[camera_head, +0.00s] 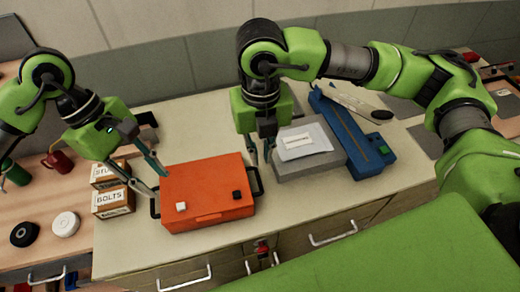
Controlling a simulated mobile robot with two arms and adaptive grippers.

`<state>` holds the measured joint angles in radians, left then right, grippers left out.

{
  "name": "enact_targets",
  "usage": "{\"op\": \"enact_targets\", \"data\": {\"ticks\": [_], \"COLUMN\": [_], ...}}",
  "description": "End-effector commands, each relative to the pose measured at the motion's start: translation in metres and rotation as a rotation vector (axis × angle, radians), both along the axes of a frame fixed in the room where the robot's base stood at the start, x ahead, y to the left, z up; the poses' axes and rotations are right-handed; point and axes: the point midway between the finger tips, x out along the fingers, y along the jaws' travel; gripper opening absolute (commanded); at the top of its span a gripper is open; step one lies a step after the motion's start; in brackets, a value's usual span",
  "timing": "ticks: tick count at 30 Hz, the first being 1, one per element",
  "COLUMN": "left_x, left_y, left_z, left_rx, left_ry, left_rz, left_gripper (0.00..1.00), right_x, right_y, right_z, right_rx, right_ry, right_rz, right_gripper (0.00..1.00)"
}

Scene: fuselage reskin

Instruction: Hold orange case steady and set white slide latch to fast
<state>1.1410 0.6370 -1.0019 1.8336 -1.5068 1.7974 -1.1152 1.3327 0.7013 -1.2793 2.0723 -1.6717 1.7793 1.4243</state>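The orange case (208,188) lies flat and closed on the light worktop, with a black handle on each side. The white slide latch (181,206) is at the left of its front part, and a black latch (236,194) is at the right. The latch's setting is too small to read. My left gripper (160,184) is open at the case's left edge, its fingers apart and empty; contact with the case is unclear. My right gripper (260,163) is open and points down near the case's right rear corner, by the right handle (256,181).
Two cardboard boxes, one marked BOLTS (114,201), stand left of the case. A grey box with a white sheet (303,142) and a blue tool (352,135) lie to the right. Black (25,234) and white (66,224) rolls and a red mug (57,161) are far left.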

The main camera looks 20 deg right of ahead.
Motion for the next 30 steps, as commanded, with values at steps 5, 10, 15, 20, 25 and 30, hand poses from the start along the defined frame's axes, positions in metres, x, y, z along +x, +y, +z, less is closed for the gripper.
{"op": "enact_targets", "data": {"ticks": [5,10,15,20,25,30], "left_x": [0.0,0.0,0.0,0.0,0.0,0.0], "left_y": [0.0,0.0,0.0,0.0,0.0,0.0], "left_z": [0.0,0.0,0.0,0.0,0.0,0.0], "left_rx": [0.0,0.0,0.0,0.0,0.0,0.0], "left_ry": [0.0,0.0,0.0,0.0,0.0,0.0], "left_rz": [0.0,0.0,0.0,0.0,0.0,0.0], "left_gripper": [0.28,0.28,0.28,0.28,0.28,0.28], "right_x": [-0.002,-0.001,-0.001,-0.001,-0.001,-0.001], "right_y": [-0.001,-0.001,0.0,0.0,0.0,0.0], "right_z": [-0.028,-0.063,-0.095,-0.117,-0.129,-0.132], "right_rx": [0.0,0.001,0.002,0.003,0.004,0.003], "right_ry": [0.007,0.008,0.007,0.007,0.005,0.005], "right_rz": [-0.001,-0.002,-0.003,-0.002,-0.002,-0.002], "right_gripper": [0.12,0.12,0.12,0.12,0.12,0.12]}}
